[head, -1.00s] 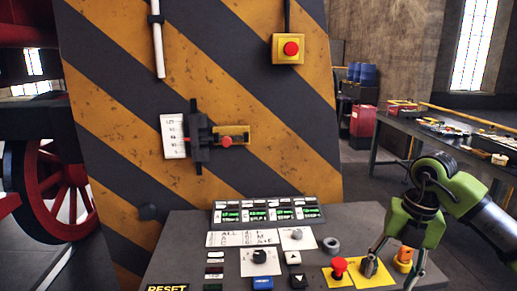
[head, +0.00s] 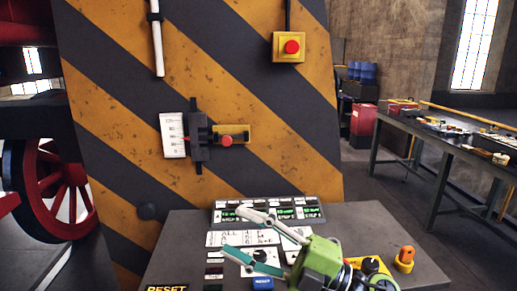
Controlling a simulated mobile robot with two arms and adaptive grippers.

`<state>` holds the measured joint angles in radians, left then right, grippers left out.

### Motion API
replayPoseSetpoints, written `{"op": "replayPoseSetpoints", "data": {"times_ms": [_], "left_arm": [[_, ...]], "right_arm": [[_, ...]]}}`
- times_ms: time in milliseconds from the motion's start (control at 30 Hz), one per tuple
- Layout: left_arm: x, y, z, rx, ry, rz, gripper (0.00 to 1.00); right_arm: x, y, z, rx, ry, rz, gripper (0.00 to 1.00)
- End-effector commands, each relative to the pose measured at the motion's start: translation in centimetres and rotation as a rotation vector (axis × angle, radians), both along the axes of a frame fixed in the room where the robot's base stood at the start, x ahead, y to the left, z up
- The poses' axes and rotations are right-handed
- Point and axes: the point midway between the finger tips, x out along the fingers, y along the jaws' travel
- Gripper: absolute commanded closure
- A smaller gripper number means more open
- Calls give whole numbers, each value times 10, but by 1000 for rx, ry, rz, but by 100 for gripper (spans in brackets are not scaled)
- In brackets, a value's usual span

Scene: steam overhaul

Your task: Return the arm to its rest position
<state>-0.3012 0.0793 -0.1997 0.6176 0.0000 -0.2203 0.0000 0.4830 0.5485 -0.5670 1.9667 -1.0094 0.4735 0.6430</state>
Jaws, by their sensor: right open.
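My right gripper (head: 234,230) is low over the sloping control desk (head: 180,228), with its green body at the bottom centre-right. Its two fingers are spread apart, point left and hold nothing. They cover part of the white label plates and lie just below the row of green displays (head: 295,214). The red button on the desk is hidden behind the gripper. My left gripper is not in view.
A striped panel (head: 110,120) stands behind the desk, with a red button on a yellow box (head: 290,47) and a lever gauge (head: 198,138). An orange knob (head: 405,256) is at the desk's right. A workbench (head: 440,140) stands farther right, beyond open floor.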

Motion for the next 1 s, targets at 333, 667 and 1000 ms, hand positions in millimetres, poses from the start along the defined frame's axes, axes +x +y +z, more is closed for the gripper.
{"op": "replayPoseSetpoints", "data": {"times_ms": [333,667,1000], "left_arm": [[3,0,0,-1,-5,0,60],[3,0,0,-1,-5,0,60],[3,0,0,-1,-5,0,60]], "right_arm": [[61,-126,-39,524,473,-596,49],[-2,-228,-241,551,1173,-1153,49],[-158,-239,-365,296,1756,-1393,49]]}}
